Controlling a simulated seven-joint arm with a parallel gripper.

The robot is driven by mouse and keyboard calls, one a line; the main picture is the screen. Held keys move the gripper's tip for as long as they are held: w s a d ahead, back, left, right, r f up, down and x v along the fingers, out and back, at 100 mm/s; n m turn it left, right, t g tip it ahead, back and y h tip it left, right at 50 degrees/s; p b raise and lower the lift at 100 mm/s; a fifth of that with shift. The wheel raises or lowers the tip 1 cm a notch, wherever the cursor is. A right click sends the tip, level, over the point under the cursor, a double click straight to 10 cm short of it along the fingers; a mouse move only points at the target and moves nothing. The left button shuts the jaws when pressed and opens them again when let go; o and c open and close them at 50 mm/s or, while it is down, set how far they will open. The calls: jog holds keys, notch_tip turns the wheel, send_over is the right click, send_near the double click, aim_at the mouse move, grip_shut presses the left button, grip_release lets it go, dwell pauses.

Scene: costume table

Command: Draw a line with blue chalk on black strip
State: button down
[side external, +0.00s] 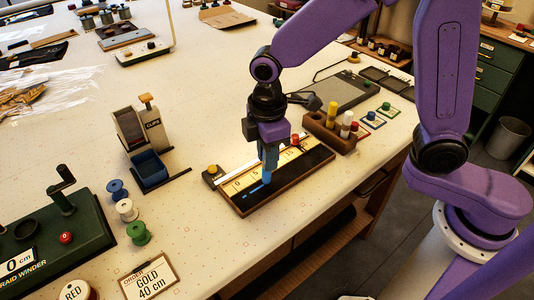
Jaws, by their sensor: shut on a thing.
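My gripper (269,158) points down over the ruled board and is shut on the blue chalk (267,178). The chalk is upright, with its lower end at or just above the black strip (304,168); I cannot tell if it touches. The black strip runs along the front of a wooden-edged board, beside a pale scale with numbers (287,157). A short blue mark (256,189) lies on the strip just left of the chalk. The upper part of the chalk is hard to tell from my fingers.
A wooden rack (328,133) with yellow, white and red chalks stands close behind the board, to the right. The table's front edge is close to the board.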

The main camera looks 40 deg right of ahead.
jog(key=shift+d, duration=0.15)
jog(key=shift+d+f, duration=0.1)
jog(key=shift+d, duration=0.7)
jog(key=shift+d, duration=0.15)
jog(key=shift+d, duration=1)
jog(key=shift+d, duration=0.15)
jog(key=shift+d, duration=0.65)
jog(key=shift+d, duration=0.2)
